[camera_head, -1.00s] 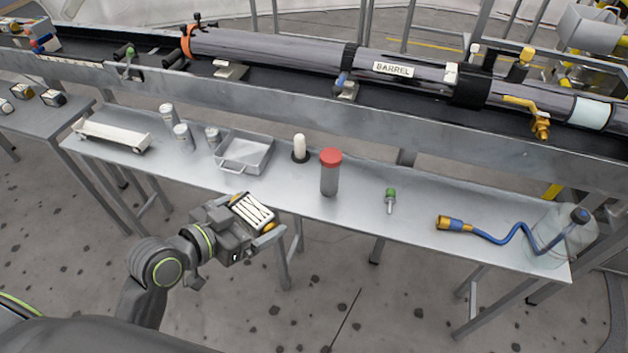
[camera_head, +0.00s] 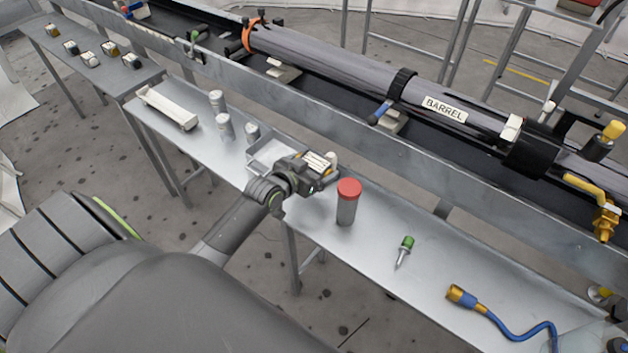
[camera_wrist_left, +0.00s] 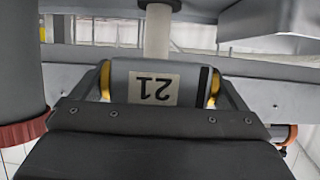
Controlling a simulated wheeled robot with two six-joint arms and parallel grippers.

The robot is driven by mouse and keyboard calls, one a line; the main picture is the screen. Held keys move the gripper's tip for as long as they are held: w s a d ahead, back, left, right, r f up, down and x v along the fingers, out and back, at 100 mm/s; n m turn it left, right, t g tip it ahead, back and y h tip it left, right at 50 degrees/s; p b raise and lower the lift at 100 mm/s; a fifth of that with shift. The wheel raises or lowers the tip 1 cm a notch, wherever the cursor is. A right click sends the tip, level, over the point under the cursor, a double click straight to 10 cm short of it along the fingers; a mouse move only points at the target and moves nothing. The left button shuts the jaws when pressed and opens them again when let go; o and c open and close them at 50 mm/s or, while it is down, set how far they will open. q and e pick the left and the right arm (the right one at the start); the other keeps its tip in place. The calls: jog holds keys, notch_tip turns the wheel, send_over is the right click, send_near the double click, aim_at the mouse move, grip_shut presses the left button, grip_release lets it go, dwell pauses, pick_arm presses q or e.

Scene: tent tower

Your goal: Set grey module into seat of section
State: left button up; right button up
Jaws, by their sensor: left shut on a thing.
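My left gripper (camera_head: 326,172) is shut on the grey module (camera_wrist_left: 192,84), held over the middle of the long narrow bench. In the left wrist view the module is a grey cylinder with gold ends, a dark band and a "21" label that reads upside down. In the head view only its pale striped top (camera_head: 317,162) shows clearly. The long grey tubular section (camera_head: 330,60) lies along the black-topped rail behind the bench and carries a BARREL label. The gripper is in front of it and apart from it. I cannot pick out the seat. My right gripper is not in view.
A red-capped grey cylinder (camera_head: 346,208) stands close right of the gripper. A green-handled tool (camera_head: 404,250) and a blue hose (camera_head: 510,329) lie right. Metal cans (camera_head: 223,125) and a white trough (camera_head: 168,107) stand left.

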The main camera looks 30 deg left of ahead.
pick_arm(q)
jog(key=f, duration=0.3)
jog(key=shift+s+f, duration=0.15)
jog(key=shift+s, duration=0.1)
notch_tip(320, 180, down, 4)
jog(key=shift+w+r+b, duration=0.1)
jog(key=shift+r+b, duration=0.15)
jog(key=shift+b, duration=0.55)
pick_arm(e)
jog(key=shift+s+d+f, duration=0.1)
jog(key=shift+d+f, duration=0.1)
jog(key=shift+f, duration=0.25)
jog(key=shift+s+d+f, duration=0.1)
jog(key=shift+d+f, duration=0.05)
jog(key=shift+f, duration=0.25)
pick_arm(q)
jog(key=shift+f, duration=0.1)
jog(key=shift+f, duration=0.15)
jog(key=o, duration=0.9)
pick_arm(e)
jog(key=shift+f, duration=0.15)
